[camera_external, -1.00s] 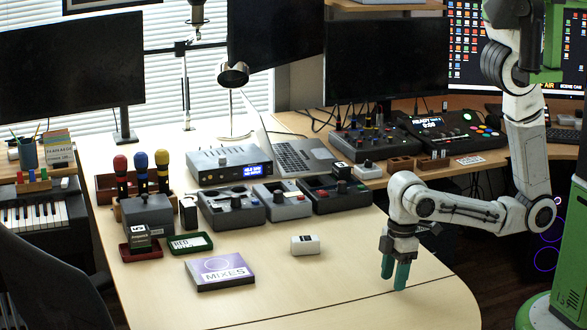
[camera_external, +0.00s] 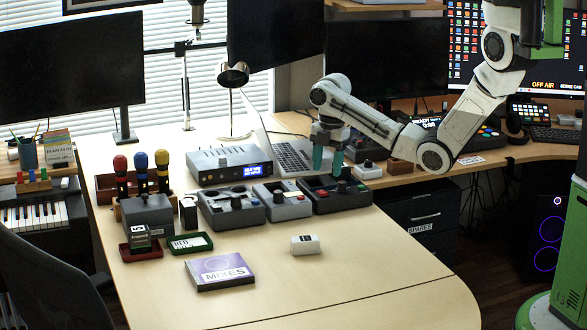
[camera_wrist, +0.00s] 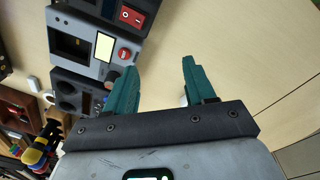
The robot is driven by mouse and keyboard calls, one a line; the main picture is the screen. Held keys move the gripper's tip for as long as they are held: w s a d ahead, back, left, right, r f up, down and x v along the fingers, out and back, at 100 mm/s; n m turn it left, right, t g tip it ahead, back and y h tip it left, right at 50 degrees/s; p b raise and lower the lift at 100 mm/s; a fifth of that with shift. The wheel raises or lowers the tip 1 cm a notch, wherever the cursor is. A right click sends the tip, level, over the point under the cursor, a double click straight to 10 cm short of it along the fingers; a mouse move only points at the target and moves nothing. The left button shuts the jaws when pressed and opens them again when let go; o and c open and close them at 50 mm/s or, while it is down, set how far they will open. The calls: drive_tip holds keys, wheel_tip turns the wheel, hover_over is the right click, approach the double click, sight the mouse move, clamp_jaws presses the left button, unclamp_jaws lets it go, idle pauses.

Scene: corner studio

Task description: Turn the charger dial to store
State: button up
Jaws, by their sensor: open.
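Each carries a dark knob, such as the right box's knob (camera_external: 342,187). I cannot tell which box is the charger, and no dial marking is readable. My gripper (camera_external: 328,160) is open and empty, teal fingers pointing down, above or just behind the right box. In the wrist view my gripper (camera_wrist: 160,70) has its fingers apart. A box with a red button (camera_wrist: 124,53) lies left of them, and a dark knob (camera_wrist: 111,76) shows beside the left finger.
A blue-display unit (camera_external: 228,165) and a laptop (camera_external: 298,160) stand behind the boxes. Microphones (camera_external: 141,165) stand at left. A MIXES case (camera_external: 222,268) and a small white block (camera_external: 305,245) lie in front. The desk's front right is clear.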

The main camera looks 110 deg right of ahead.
wheel_tip(320, 180, up, 2)
drive_tip(key=r, duration=0.1)
hover_over(342, 182)
drive_tip(key=shift+n+g, duration=0.3)
wheel_tip(342, 182, down, 11)
drive_tip(key=shift+f+p, duration=0.1)
drive_tip(key=shift+p, duration=0.2)
clamp_jaws()
